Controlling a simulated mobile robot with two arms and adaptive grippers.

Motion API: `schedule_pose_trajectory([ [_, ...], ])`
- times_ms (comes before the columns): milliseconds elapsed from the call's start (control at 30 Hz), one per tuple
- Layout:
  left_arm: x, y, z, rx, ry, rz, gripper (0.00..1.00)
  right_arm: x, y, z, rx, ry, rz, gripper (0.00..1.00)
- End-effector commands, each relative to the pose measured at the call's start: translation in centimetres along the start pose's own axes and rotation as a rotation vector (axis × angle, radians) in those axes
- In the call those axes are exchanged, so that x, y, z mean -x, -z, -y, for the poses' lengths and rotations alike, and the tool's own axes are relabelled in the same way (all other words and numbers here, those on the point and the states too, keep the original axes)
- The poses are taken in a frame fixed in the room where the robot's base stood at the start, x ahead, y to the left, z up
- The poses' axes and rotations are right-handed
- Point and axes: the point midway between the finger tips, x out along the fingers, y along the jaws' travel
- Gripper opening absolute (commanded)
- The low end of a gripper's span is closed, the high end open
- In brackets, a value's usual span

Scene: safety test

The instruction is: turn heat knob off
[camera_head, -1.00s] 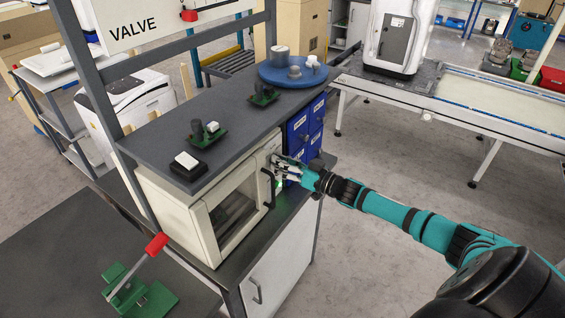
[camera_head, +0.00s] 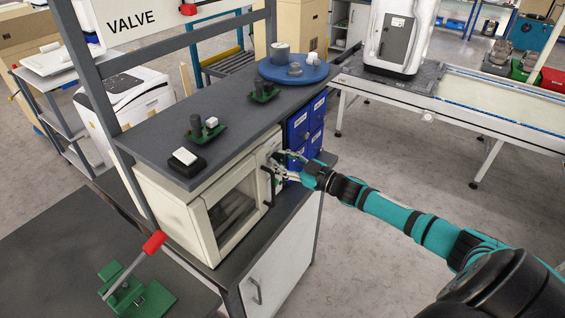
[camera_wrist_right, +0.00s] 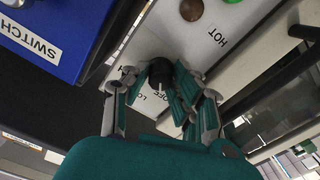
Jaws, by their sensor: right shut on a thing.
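The small beige oven (camera_head: 172,207) stands under the dark shelf, its door closed. Its control panel shows in the right wrist view (camera_wrist_right: 150,40), with the labels HOT and OFF readable and another partly covered. The black heat knob (camera_wrist_right: 160,72) sits on this panel, close to the OFF label. My right gripper (camera_head: 279,160) is at the panel beside the door handle. In the right wrist view my right gripper (camera_wrist_right: 162,84) has its fingers on either side of the knob, shut on it. The knob is too small to make out in the head view. My left gripper is out of view.
The black door handle (camera_head: 268,187) is just left of my right gripper. Blue drawers (camera_head: 306,128), one labelled SWITCH in the wrist view, stand close on the right. A brown button (camera_wrist_right: 191,10) sits on the panel. Open floor lies to the right.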

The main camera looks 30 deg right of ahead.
Motion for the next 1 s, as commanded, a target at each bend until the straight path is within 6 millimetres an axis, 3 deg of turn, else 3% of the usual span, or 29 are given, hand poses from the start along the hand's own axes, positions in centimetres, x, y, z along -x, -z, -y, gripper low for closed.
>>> schedule_pose_trajectory([
  [500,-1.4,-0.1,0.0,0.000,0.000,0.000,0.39,0.0,-0.1,0.1,0.350,0.000,0.000,0.00],
  [1000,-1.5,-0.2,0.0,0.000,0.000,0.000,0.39,0.0,0.0,0.1,0.421,0.000,0.000,0.00],
])
